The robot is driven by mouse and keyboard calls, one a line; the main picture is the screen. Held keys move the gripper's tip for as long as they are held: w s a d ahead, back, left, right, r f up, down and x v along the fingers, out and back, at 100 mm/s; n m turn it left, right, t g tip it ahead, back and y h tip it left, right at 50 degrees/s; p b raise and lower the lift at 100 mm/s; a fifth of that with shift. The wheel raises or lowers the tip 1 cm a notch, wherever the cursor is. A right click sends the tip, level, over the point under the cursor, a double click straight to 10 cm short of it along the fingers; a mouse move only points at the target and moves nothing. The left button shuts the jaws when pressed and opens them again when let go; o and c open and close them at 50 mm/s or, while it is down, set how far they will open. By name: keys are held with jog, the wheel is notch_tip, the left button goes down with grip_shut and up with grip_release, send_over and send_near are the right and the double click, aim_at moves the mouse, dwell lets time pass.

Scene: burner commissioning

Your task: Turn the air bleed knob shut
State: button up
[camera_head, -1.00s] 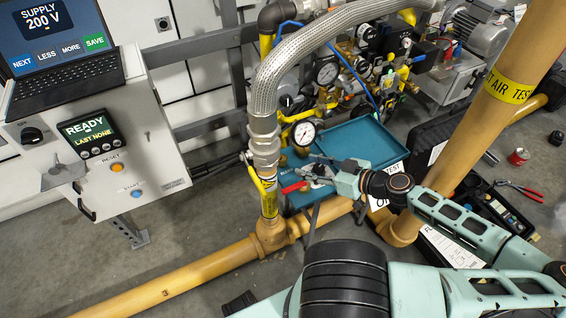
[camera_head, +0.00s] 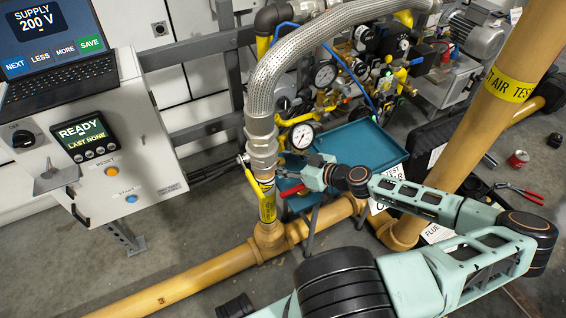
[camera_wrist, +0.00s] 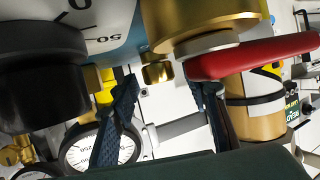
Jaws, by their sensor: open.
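My gripper (camera_head: 284,174) is at the yellow-banded vertical pipe under the braided hose. In the wrist view my gripper (camera_wrist: 163,88) has its two dark fingers apart with nothing gripped between them. A small brass knob-like fitting (camera_wrist: 158,71) shows just beyond the gap between the fingertips; it may be the air bleed knob, but I cannot be sure. A red lever handle (camera_wrist: 262,57) crosses behind the right finger, below a large brass body (camera_wrist: 200,22). In the head view the red lever (camera_head: 292,191) shows just below my gripper; the knob cannot be made out there.
A pressure gauge (camera_head: 302,136) stands close above my gripper, and a teal tray (camera_head: 375,140) lies behind it. The braided hose (camera_head: 290,55) arches overhead. A control box (camera_head: 110,150) stands left and a thick tan pipe (camera_head: 470,120) right. Another gauge (camera_wrist: 100,150) sits behind the left finger.

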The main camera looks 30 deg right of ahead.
grip_shut()
jog(key=shift+a, duration=0.1)
dwell(0.3)
jog(key=shift+h, duration=0.3)
jog(key=shift+a+r+m+t+h+p, duration=0.15)
jog(key=shift+m+t+h+p, duration=0.2)
jog(key=shift+m+h+p, duration=0.5)
jog(key=shift+a+r+m+t+h+p, duration=0.15)
jog(key=shift+m+t+h+p, duration=0.2)
jog(key=shift+m+h+p, duration=0.45)
jog(key=shift+w+f+m+h+p, duration=0.1)
jog(key=shift+f+m+h+p, duration=0.05)
jog(key=shift+m+h+p, duration=0.25)
jog(key=shift+m, duration=0.25)
grip_release()
jog(key=shift+f, duration=0.1)
